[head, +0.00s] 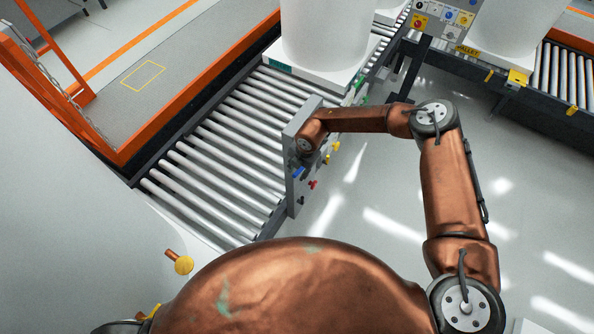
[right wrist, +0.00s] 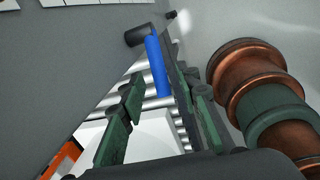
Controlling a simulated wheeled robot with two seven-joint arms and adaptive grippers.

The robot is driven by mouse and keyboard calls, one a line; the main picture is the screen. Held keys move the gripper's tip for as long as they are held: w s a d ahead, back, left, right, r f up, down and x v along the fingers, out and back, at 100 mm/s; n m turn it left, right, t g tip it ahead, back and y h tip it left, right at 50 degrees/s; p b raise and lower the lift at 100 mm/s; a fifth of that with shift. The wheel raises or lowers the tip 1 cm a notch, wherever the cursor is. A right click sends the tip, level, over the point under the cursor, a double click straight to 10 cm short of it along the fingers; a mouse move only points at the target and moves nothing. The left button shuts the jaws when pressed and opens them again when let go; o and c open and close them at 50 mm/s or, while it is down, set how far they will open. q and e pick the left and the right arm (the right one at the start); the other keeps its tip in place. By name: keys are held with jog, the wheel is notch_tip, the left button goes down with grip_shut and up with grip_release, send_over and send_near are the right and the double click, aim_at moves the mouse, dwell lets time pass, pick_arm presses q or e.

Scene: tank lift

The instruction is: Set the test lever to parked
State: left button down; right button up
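A blue lever (right wrist: 157,66) on a black pivot stands out from the grey panel in the right wrist view. In the head view a bit of blue (head: 298,172) shows on the grey control box (head: 297,195) beside the roller conveyor. No label names the lever readably. My right gripper (right wrist: 152,78) is open, with its green-and-black fingers on either side of the lever. The lever lies closer to the right-hand finger; I cannot tell whether they touch. In the head view my right arm's end covers the upper box and hides the fingers. My left gripper is not in view.
A roller conveyor (head: 215,165) runs behind the box and carries a large white tank (head: 325,35). Red (head: 312,184) and yellow (head: 335,146) controls stick out of the box's right side. An orange frame stands at left.

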jog(key=shift+f, duration=0.15)
jog(key=shift+c, duration=0.2)
grip_shut()
dwell(0.5)
